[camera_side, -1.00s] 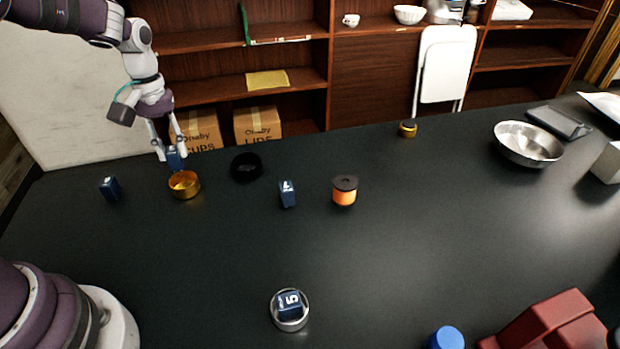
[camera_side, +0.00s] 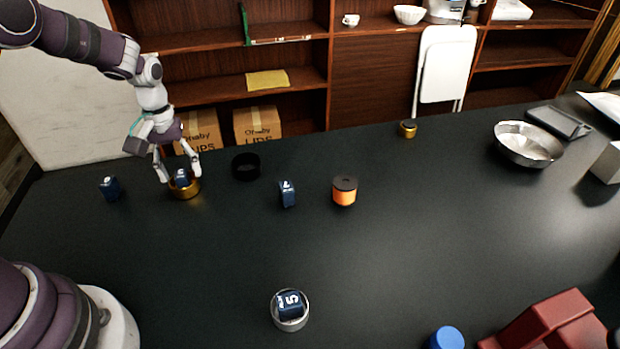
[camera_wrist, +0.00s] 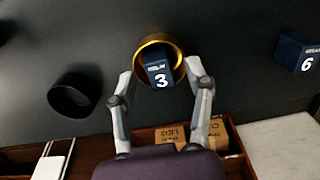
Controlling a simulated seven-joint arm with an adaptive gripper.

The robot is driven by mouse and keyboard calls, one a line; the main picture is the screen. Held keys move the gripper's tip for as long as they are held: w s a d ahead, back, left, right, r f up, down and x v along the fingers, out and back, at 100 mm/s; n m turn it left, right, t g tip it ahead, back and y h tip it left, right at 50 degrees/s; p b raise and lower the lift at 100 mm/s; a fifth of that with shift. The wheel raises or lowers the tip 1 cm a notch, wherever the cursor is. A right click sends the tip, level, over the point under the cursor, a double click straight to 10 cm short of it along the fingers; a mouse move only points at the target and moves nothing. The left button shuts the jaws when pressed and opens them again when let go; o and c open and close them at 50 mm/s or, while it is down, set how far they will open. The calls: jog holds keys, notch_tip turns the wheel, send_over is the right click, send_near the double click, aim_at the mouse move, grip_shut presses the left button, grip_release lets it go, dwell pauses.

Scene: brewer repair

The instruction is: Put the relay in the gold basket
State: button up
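The gold basket (camera_side: 187,191) stands on the black table at the left in the side view; it also shows in the wrist view (camera_wrist: 143,50). A dark blue relay (camera_wrist: 158,74) marked 3 sits in the gold basket, tilted; its top shows in the side view (camera_side: 182,178). My gripper (camera_side: 179,178) is at the basket with its fingers spread wide to either side. In the wrist view my gripper's fingertips (camera_wrist: 160,72) are apart from the relay, with clear space between. More blue blocks are a 6 block (camera_side: 110,188), one mid-table (camera_side: 287,193) and a 5 block (camera_side: 290,304).
A black ring-shaped basket (camera_side: 246,166) stands right of the gold one. The 5 block rests in a silver basket (camera_side: 277,319). An orange-and-black spool (camera_side: 344,191), a metal bowl (camera_side: 527,145) and a red object (camera_side: 548,325) lie further right.

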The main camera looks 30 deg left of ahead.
aim_at(181, 173)
jog(key=shift+r, duration=0.1)
dwell(0.5)
notch_tip(181, 173, up, 7)
jog(key=shift+f, duration=0.1)
jog(key=s+d+r+m+t, duration=0.2)
jog(key=s+d+r+m, duration=0.25)
jog(key=r, duration=0.45)
jog(key=s+d+r+m+t, duration=0.2)
jog(key=s+d+m+t, duration=0.1)
jog(key=s, duration=0.5)
jog(key=shift+s+d+m+t, duration=0.35)
jog(key=shift+d+m, duration=0.4)
jog(key=shift+d, duration=0.45)
